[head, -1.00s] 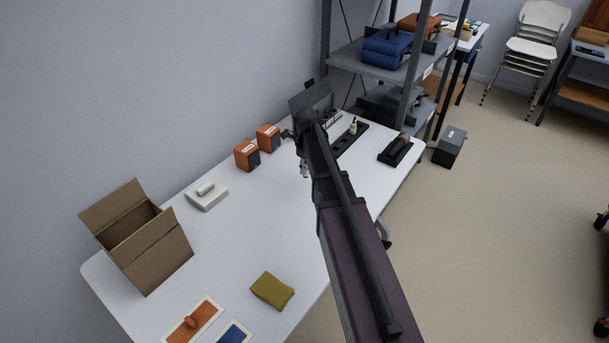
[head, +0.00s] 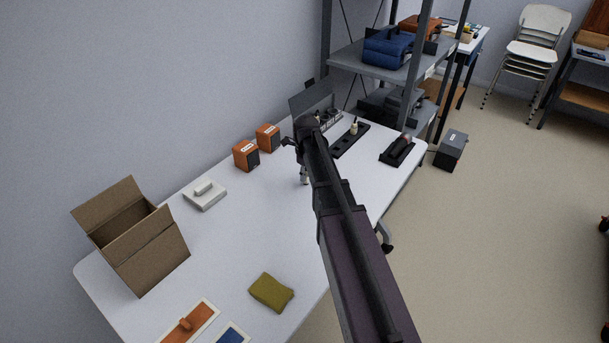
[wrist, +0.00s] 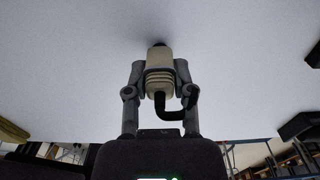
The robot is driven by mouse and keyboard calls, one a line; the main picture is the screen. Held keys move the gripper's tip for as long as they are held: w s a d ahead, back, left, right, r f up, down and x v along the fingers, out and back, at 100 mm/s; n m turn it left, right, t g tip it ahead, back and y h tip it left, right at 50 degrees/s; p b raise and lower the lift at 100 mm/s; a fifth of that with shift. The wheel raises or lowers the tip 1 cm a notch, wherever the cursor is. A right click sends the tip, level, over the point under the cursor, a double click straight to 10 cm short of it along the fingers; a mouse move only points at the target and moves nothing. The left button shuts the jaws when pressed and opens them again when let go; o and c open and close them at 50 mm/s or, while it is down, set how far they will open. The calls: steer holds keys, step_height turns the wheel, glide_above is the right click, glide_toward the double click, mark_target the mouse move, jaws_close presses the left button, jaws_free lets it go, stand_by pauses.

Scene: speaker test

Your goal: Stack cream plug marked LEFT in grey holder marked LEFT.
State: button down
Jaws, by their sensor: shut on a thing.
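My gripper (wrist: 160,73) is shut on a cream plug (wrist: 159,62) with ribs and a short bent black cable in the wrist view. The plug's dark tip points away from me, toward a plain white surface. In the head view my gripper (head: 304,175) shows only partly below my arm, over the white table, and the held plug cannot be made out. A dark strip with several recesses (head: 343,145) lies to the right of the gripper, with another cream piece (head: 354,128) standing in it. I cannot read any LEFT mark or tell which holder bears it.
Two orange speakers (head: 246,156) stand left of my arm. A dark panel (head: 312,97) stands behind it, and a black cradle (head: 397,151) lies at the right. A white device (head: 205,195), open carton (head: 145,255) and olive cloth (head: 271,292) occupy the nearer table.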

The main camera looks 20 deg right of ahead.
steer(key=shift+c, duration=2.3)
jaws_free()
steer(key=shift+r, duration=0.1)
step_height(320, 180, up, 12)
steer(key=p, duration=1.2)
steer(key=shift+s, duration=0.1)
